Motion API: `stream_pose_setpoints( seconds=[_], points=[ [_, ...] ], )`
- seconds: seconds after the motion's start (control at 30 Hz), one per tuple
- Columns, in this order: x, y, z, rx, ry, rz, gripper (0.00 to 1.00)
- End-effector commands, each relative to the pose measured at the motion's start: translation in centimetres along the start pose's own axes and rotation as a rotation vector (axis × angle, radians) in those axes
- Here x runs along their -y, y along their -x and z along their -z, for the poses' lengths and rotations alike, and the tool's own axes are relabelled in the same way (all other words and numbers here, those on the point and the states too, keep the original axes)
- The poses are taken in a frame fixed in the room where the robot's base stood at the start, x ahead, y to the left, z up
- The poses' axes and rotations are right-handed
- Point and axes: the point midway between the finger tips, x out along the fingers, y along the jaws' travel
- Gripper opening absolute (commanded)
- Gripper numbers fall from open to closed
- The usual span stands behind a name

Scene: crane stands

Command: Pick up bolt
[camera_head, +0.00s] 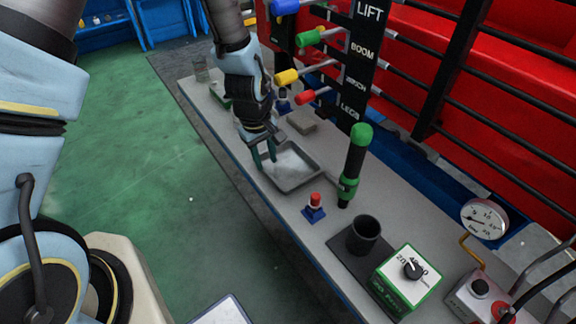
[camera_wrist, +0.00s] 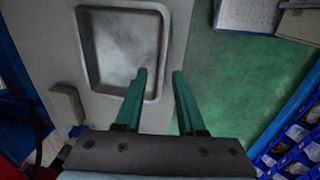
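I cannot make out a bolt in either view. My gripper (camera_head: 264,160) is over the near-left edge of a shallow grey tray (camera_head: 312,158) on the bench. In the wrist view my gripper (camera_wrist: 158,73) shows two teal fingers, apart, with nothing between them. The tray (camera_wrist: 155,88) lies just beyond and left of the fingers there. Its floor looks pale and cloudy, with no distinct object on it. Part of the tray's near side is hidden by my gripper in the head view.
On the bench (camera_head: 255,178) stand a green-topped black lever (camera_head: 354,165), a red-and-blue knob (camera_head: 314,207), a dark cup (camera_head: 364,232) and a green-and-white dial box (camera_head: 408,280). A tan block (camera_head: 302,122) lies behind the tray. Coloured levers (camera_head: 300,75) overhang the back. Green floor (camera_head: 140,160) is open at left.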

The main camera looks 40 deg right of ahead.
Motion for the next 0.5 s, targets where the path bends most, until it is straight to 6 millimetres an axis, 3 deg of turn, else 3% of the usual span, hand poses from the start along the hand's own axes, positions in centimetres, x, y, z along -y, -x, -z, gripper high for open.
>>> stream_pose_setpoints(
  seconds=[0.27,0.5],
  points=[
    [0.0,-1.4,0.0,0.001,-0.001,0.002,0.39],
    [-0.1,-4.2,0.0,0.001,-0.002,0.002,0.39]
  ],
)
